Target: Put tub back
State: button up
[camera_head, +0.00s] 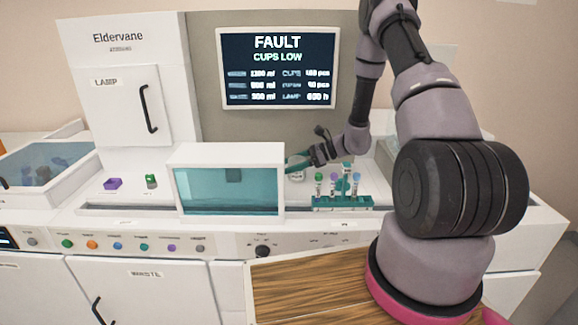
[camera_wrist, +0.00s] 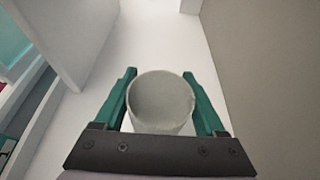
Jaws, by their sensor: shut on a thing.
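The tub (camera_wrist: 160,103) is a pale, round, open-topped cup shape, and its inside looks empty in the wrist view. My gripper (camera_wrist: 160,95) has its two green fingers on either side of the tub, shut on it. In the head view my gripper (camera_head: 298,163) is at the end of the arm, behind the right end of the white box with the teal window. A small part of the tub (camera_head: 297,176) shows there below the fingers. I cannot tell whether the tub touches the white surface under it.
The white box with a teal window (camera_head: 228,181) stands left of my gripper. A teal rack (camera_head: 343,201) with several capped tubes stands to the right. A screen (camera_head: 278,68) reads "FAULT, CUPS LOW". Purple (camera_head: 113,184) and green (camera_head: 151,181) pieces sit at left. White surface (camera_wrist: 150,40) beyond the tub is clear.

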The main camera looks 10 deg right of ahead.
jog(key=shift+f, duration=0.1)
jog(key=o, duration=1.3)
jog(key=shift+d+r, duration=0.15)
jog(key=shift+r, duration=0.05)
jog(key=v, duration=0.7)
jog(key=s+a+r+n+h, duration=0.1)
jog(key=s+r+n+h, duration=0.45)
jog(key=r, duration=0.85)
jog(key=s+a+r+n+h, duration=0.1)
jog(key=s+r+n+h, duration=0.2)
jog(key=s+r+n, duration=0.65)
jog(key=s+d+r+t+h, duration=0.1)
jog(key=s+r, duration=0.2)
jog(key=s+d+r+t, duration=0.1)
jog(key=s+r+t, duration=0.1)
jog(key=s+r, duration=0.2)
jog(key=s+d+r+n+t+h, duration=0.1)
jog(key=s+r, duration=0.2)
jog(key=s, duration=0.1)
jog(key=shift+r+h, duration=0.35)
